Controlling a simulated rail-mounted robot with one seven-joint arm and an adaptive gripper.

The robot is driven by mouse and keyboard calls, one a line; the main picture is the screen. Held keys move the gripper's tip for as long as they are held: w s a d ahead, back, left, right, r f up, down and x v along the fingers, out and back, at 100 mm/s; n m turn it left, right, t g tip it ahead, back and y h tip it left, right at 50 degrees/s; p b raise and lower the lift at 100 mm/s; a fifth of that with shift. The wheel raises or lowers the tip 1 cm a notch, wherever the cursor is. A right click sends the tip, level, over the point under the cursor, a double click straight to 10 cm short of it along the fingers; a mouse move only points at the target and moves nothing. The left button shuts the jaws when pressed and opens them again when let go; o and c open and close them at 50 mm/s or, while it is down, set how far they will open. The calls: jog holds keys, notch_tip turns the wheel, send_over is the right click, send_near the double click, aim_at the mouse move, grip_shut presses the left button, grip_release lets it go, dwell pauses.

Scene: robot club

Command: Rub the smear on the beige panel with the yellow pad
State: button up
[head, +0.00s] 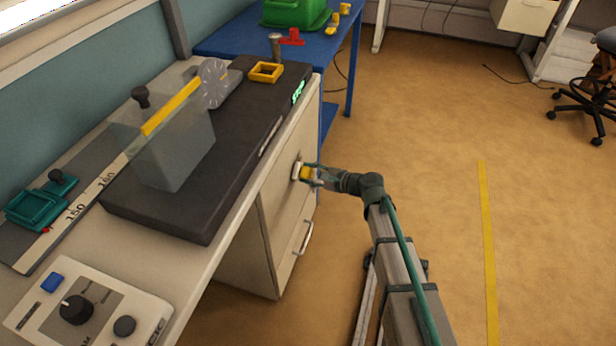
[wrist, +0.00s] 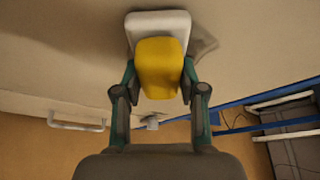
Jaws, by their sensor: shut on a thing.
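The yellow pad (head: 306,173) has a white face layer. My gripper (head: 313,175) is shut on it, and the white face is turned to the beige panel (head: 284,188) on the front of the cabinet. In the wrist view, the yellow pad (wrist: 158,68) sits between both fingers of my gripper (wrist: 158,80), with its white end against or very close to the beige panel (wrist: 65,45). I cannot tell whether it touches. A faint greyish patch (wrist: 205,40) lies just right of the pad; I cannot tell whether it is the smear or a shadow. No clear smear shows elsewhere.
A metal drawer handle (head: 303,238) sticks out below the pad. Above is a bench with a dark machine (head: 240,130) and a control box (head: 85,310). A blue table (head: 330,60) stands behind.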

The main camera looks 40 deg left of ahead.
jog(key=shift+w+a+p, duration=0.15)
jog(key=shift+w+a, duration=0.4)
jog(key=shift+w, duration=0.7)
jog(key=shift+w+a+p, duration=0.1)
jog(key=shift+w+a, duration=0.4)
jog(key=shift+w, duration=0.7)
jog(key=shift+w+a+p, duration=0.15)
jog(key=shift+w+a, duration=0.4)
jog(key=shift+w, duration=0.7)
jog(key=shift+d, duration=0.1)
jog(key=shift+s, duration=0.1)
jog(key=shift+s+d+b, duration=0.1)
jog(key=shift+s+d, duration=0.25)
jog(key=shift+s, duration=0.5)
jog(key=shift+s+d+b, duration=0.15)
jog(key=shift+s+d, duration=0.15)
jog(key=shift+s, duration=0.55)
jog(key=shift+s+d+b, duration=0.1)
jog(key=shift+s+d, duration=0.25)
jog(key=shift+s, duration=0.5)
jog(key=s+d, duration=0.2)
jog(key=s, duration=0.4)
jog(key=shift+b, duration=0.4)
jog(key=shift+s, duration=0.1)
jog(key=shift+w+d, duration=0.35)
jog(key=shift+d, duration=0.6)
jog(key=shift+w+d, duration=0.35)
jog(key=shift+d, duration=0.55)
jog(key=shift+w+d, duration=0.35)
jog(key=shift+d, duration=0.6)
